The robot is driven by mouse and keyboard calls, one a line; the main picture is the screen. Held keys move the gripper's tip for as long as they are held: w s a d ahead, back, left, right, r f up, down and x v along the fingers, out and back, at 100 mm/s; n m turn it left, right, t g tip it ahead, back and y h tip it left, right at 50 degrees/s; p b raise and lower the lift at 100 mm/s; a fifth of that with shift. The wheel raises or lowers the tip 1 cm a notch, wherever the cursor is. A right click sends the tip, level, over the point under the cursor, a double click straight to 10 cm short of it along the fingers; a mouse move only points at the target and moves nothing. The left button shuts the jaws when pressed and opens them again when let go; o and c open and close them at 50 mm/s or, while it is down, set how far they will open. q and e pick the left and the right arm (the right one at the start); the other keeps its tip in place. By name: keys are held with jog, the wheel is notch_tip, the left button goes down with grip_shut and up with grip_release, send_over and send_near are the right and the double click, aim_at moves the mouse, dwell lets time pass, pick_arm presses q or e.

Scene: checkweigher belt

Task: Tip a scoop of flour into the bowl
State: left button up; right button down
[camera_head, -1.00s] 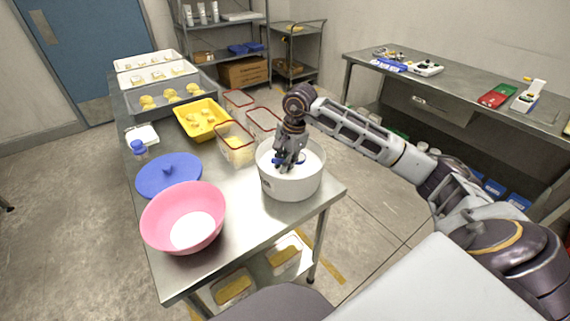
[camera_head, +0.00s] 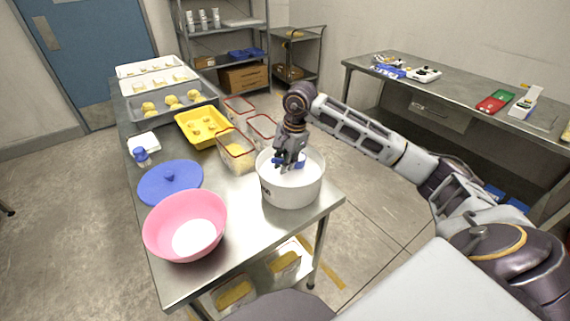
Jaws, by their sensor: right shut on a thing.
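The pink bowl (camera_head: 160,228) stands at the near left of the steel table, with a white patch on its bottom. A white tub (camera_head: 291,190) of flour (camera_head: 308,166) stands to its right, near the table's right edge. My right gripper (camera_head: 289,163) points down into the tub's mouth. It is shut on a blue scoop (camera_head: 296,161), which shows just above the flour; the gripper hides part of it. I cannot tell how much flour the scoop holds. My left gripper is not in view.
A blue lid (camera_head: 170,182) lies behind the bowl. Red-rimmed clear containers (camera_head: 237,150), a yellow tray (camera_head: 203,128) and a grey tray of dough (camera_head: 172,103) stand farther back. Bare table lies between bowl and tub.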

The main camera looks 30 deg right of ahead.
jog(key=shift+r+p, duration=0.3)
jog(key=shift+r, duration=0.8)
jog(key=shift+r+p, duration=0.35)
jog(key=shift+p, duration=0.1)
jog(key=shift+r+p, duration=0.4)
jog(key=shift+r, duration=0.45)
jog(key=shift+r+p, duration=0.45)
jog(key=shift+r, duration=0.5)
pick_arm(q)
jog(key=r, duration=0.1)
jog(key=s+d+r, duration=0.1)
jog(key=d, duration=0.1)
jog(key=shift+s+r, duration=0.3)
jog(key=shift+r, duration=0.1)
